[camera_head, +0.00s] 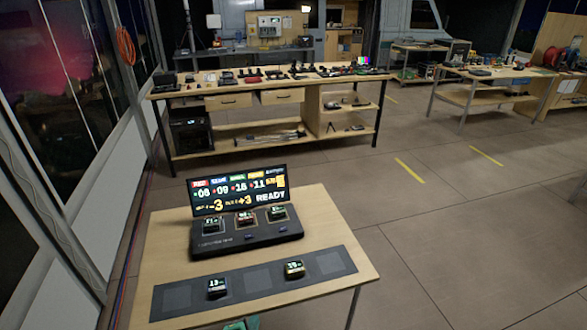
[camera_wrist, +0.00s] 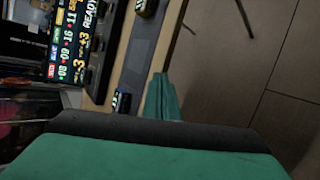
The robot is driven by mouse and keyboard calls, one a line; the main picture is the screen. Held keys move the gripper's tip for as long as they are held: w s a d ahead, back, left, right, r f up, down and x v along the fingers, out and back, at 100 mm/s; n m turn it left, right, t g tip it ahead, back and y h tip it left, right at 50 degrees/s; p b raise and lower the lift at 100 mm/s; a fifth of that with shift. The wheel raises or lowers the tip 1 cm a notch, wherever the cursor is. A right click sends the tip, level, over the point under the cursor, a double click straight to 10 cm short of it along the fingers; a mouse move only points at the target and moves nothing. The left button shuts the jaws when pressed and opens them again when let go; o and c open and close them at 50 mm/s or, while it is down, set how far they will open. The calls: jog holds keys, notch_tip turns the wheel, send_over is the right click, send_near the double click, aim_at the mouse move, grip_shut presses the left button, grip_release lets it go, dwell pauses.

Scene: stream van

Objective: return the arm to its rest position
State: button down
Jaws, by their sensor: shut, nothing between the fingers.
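My gripper (camera_wrist: 162,98) shows in the wrist view as green fingers pressed together, with nothing between them. A small bit of green, which looks like my gripper (camera_head: 243,324), shows at the bottom edge of the head view, by the near edge of the small wooden table (camera_head: 165,252). Most of my arm is out of view. In the wrist view the fingertips are close to the table's edge and apart from the small block (camera_wrist: 121,101) on the strip. I cannot tell the exact height of my gripper above the table.
On the table stand a black console (camera_head: 247,236) holding three small blocks, a lit screen (camera_head: 238,192) reading READY, and a dark strip (camera_head: 255,281) with two blocks (camera_head: 217,286) (camera_head: 294,269). A long workbench (camera_head: 262,100) stands behind. Floor (camera_head: 450,230) to the right is clear.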

jog(key=s+d+f+m+t+y, duration=0.1)
jog(key=s+d+f+m, duration=0.3)
jog(key=s, duration=0.4)
jog(key=s+d+f+m+t+y, duration=0.1)
jog(key=s+d+f+m, duration=0.1)
jog(key=s+d+m, duration=0.4)
jog(key=s+r+m+t, duration=0.1)
jog(key=s+r+m, duration=0.1)
jog(key=s, duration=0.3)
jog(key=s+r+m+t, duration=0.1)
jog(key=s+r+m, duration=0.2)
jog(key=s+m, duration=0.2)
jog(key=s+r+m+h, duration=0.1)
jog(key=s+r+m, duration=0.2)
jog(key=s, duration=0.4)
jog(key=shift+s+d+r+m+t, duration=0.15)
jog(key=shift+d+r+m+t, duration=0.2)
jog(key=shift+m, duration=0.35)
